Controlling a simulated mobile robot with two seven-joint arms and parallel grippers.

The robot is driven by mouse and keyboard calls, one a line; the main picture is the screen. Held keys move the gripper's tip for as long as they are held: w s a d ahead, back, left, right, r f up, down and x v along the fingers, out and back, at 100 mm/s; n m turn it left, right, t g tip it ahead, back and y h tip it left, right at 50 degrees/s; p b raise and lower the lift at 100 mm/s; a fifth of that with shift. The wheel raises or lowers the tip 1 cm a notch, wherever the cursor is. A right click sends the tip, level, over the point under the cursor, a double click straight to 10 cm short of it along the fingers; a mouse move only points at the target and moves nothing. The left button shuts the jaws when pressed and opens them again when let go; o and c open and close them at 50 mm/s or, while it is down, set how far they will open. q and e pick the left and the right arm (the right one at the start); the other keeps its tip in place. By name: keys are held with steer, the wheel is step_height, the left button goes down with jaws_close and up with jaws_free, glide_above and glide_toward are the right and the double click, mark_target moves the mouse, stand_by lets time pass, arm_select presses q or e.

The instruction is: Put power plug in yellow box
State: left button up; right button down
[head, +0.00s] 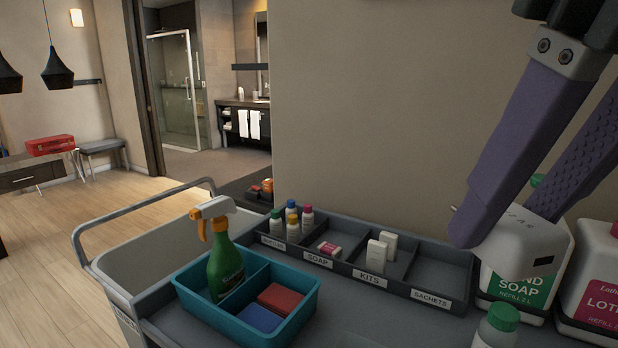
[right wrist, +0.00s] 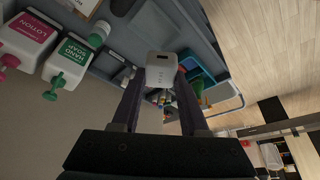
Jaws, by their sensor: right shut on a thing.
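The power plug (head: 522,246) is a white block with a dark slot. It is held between the two purple fingers of my right gripper (head: 512,212), at the right of the head view, raised over the cart's right side. In the right wrist view the plug (right wrist: 160,70) sits between the fingertips of the right gripper (right wrist: 160,80). In the head view it partly hides the hand soap bottle behind it. I cannot make out a yellow box in either view. My left gripper is not in view.
A grey tray (head: 437,298) has labelled compartments with small bottles, soap and kits. A teal caddy (head: 190,291) holds a green spray bottle (head: 225,265) and sponges. Hand soap (head: 512,292) and lotion (head: 600,290) jugs stand at the right, near a green-capped bottle (head: 497,328).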

steer(key=w+d+m, duration=0.1)
steer(key=d+m, duration=0.1)
steer(key=d, duration=0.4)
step_height(320, 180, up, 29)
steer(key=p, duration=2.9)
steer(key=shift+h+p, duration=0.3)
steer(key=shift+h, duration=0.1)
steer(key=shift+d, duration=0.1)
